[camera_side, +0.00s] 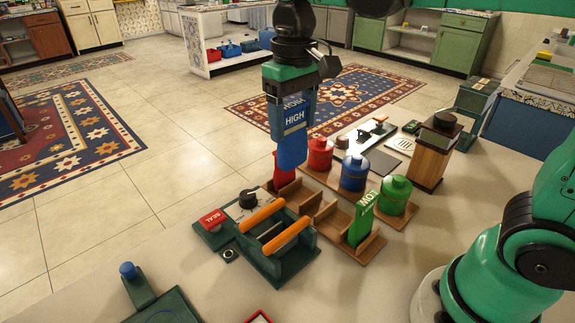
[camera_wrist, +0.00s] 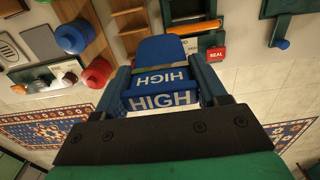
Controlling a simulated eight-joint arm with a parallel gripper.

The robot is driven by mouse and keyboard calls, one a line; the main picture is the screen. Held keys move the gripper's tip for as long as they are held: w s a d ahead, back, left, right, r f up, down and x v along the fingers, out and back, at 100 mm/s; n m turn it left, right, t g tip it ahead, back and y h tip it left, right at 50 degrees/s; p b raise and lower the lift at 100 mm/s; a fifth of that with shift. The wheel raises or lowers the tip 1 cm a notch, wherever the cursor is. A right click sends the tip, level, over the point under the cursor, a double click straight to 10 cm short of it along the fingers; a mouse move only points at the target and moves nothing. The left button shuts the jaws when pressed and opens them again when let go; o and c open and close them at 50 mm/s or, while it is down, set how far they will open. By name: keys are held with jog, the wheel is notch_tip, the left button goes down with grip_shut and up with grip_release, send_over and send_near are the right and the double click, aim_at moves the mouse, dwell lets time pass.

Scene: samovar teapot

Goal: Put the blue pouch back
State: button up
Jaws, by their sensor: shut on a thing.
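The blue pouch (camera_side: 292,135), marked HIGH, hangs upright in my gripper (camera_side: 290,95), which is shut on its upper part. In the wrist view the blue pouch (camera_wrist: 162,82) sits between the two fingers. The pouch is above the wooden rack (camera_side: 375,243), apart from it as far as I can tell. A green pouch (camera_side: 362,218) marked LOW stands in the rack's near section. A red pouch (camera_side: 283,173) stands in the far section, partly hidden by the blue pouch. The middle section (camera_side: 331,213) looks empty.
A red canister (camera_side: 320,153), a blue canister (camera_side: 354,172) and a green canister (camera_side: 395,194) stand right behind the rack. A green device with orange bars (camera_side: 275,240) and a red SEAL button (camera_side: 212,220) are at the left. A wooden grinder-like box (camera_side: 434,155) stands farther right.

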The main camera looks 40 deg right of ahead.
jog(key=s+d+f, duration=0.1)
jog(key=d+f, duration=0.5)
jog(key=f, duration=0.3)
jog(key=shift+s+f, duration=0.15)
jog(key=shift+f, duration=0.6)
dwell(0.9)
jog(key=shift+f, duration=1)
jog(key=shift+f, duration=0.25)
jog(key=shift+f, duration=0.2)
dwell(0.3)
